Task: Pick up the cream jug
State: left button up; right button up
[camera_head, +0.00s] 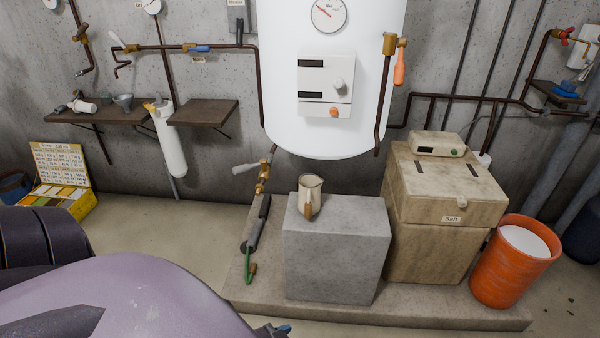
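The cream jug (310,195) stands upright on top of the grey concrete block (337,258), near its back left edge. It has a cream body and a brown strip on its front side, perhaps its handle. Nothing is touching it except the block. No gripper can be made out. A large lilac and dark shape, apparently part of my arm, fills the lower left. A small dark piece with a blue tip shows at the bottom edge, too cut off to identify.
A white boiler (335,80) hangs above and behind the block. A beige salt box (435,240) stands close on the block's right, with an orange bucket (515,262) beyond. Pipes with a valve (263,178) run on its left. A yellow case (68,190) lies far left.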

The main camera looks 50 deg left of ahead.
aim_at(309, 202)
jog(key=j, duration=5.3)
